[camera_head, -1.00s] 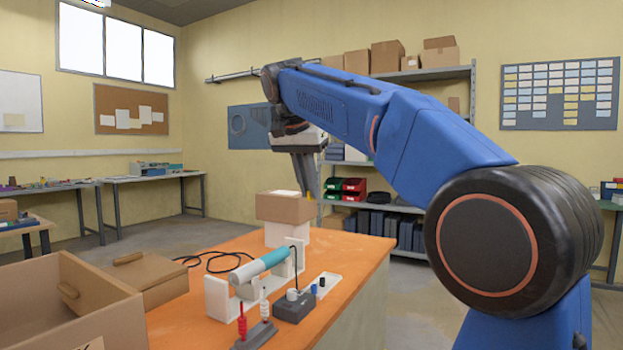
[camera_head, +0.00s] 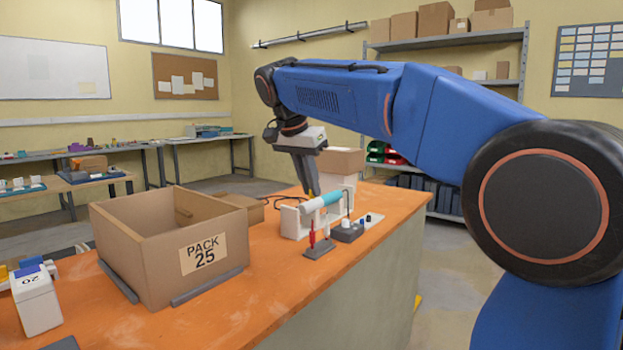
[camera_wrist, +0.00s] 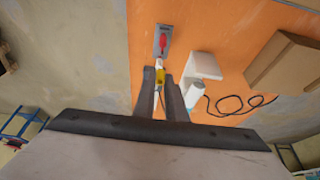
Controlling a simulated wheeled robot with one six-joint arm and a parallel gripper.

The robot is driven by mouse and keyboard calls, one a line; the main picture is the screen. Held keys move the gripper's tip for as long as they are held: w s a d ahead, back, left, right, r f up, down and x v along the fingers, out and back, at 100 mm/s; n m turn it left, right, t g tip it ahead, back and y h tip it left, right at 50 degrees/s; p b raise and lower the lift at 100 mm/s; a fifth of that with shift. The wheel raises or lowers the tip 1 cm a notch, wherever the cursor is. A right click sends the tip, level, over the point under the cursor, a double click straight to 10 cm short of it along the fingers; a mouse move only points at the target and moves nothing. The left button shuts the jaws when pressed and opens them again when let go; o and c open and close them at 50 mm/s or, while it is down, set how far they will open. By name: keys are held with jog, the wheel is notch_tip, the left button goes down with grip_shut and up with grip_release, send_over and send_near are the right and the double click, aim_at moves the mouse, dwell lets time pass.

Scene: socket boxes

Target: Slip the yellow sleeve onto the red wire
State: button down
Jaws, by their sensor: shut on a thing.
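My gripper (camera_wrist: 162,82) is shut on the yellow sleeve (camera_wrist: 160,76), which shows between its fingertips in the wrist view. In the head view my gripper (camera_head: 311,191) points down behind the wire stand, with a small bit of yellow at its tip. The red wire (camera_head: 312,234) stands upright on the dark grey stand (camera_head: 319,251), beside a white wire (camera_head: 327,225). In the wrist view the red wire (camera_wrist: 163,45) is just beyond the sleeve, and the stand (camera_wrist: 166,30) is behind it. The sleeve appears apart from the red wire.
A teal and white tool (camera_head: 325,200) lies on a white cradle (camera_head: 291,222) by the stand. A grey block (camera_head: 347,232) is to its right. An open PACK 25 carton (camera_head: 165,262) stands to the left. The orange tabletop (camera_head: 290,295) in front is clear.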

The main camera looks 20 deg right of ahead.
jog(key=shift+f, duration=2.35)
jog(key=shift+f, duration=1.65)
jog(key=c, duration=1.3)
grip_release()
jog(key=shift+c, duration=0.2)
jog(key=shift+r, duration=3.75)
